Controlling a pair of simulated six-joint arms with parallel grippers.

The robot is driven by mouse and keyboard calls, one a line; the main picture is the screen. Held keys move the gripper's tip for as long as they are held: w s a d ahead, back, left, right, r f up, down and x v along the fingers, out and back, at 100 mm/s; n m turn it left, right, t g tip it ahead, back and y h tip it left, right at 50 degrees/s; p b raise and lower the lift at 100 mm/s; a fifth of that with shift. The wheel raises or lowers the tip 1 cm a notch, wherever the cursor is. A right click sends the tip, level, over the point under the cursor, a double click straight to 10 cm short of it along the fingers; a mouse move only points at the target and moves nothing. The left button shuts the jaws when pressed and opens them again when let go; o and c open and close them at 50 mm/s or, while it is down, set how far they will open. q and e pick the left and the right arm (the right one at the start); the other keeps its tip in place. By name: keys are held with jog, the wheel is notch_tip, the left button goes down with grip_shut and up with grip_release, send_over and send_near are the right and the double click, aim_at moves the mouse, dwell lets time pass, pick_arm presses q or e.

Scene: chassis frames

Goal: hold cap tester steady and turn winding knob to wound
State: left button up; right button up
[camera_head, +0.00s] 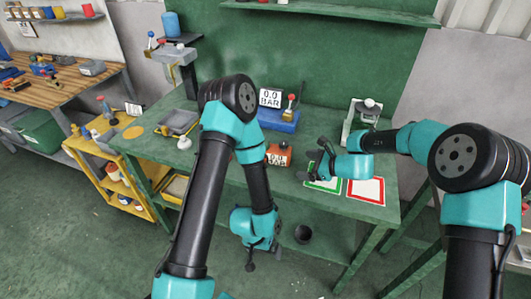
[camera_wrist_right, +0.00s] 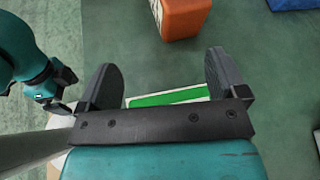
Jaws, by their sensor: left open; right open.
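A blue unit (camera_head: 280,121) with a "0.0 BAR" display (camera_head: 270,98) and a red-topped lever (camera_head: 291,98) stands at the back middle of the green bench. An orange box (camera_head: 279,154), also marked BAR, sits in front of it. A pale grey device with a round knob (camera_head: 369,104) stands at the back right. I cannot tell which is the cap tester; no winding knob is clearly identifiable. My right gripper (camera_head: 318,165) is open and empty above the green-bordered card, right of the orange box. My left gripper (camera_head: 250,262) hangs open, lower than the bench top's front edge.
A green-bordered card (camera_wrist_right: 165,98) and a red-bordered card (camera_head: 366,190) lie at the bench's front right. A grey tray (camera_head: 178,123) and a white knobbed item (camera_head: 184,143) sit at the left. My left arm crosses the bench front.

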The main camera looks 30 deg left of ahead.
jog(key=m+y, duration=0.2)
send_near(274, 154)
jog(key=w+f, duration=0.1)
jog(key=w+a+f, duration=0.1)
jog(key=shift+w+a, duration=0.2)
jog(key=shift+w, duration=0.1)
pick_arm(q)
jog(key=shift+s+a, duration=0.15)
jog(key=shift+a, duration=0.05)
pick_arm(e)
jog(key=shift+a, duration=0.1)
jog(key=shift+x, duration=4.85)
jog(key=shift+s+f, duration=0.15)
jog(key=shift+f, duration=0.05)
jog(key=c, duration=0.6)
jog(key=shift+c, duration=0.5)
pick_arm(q)
jog(key=shift+c, duration=0.4)
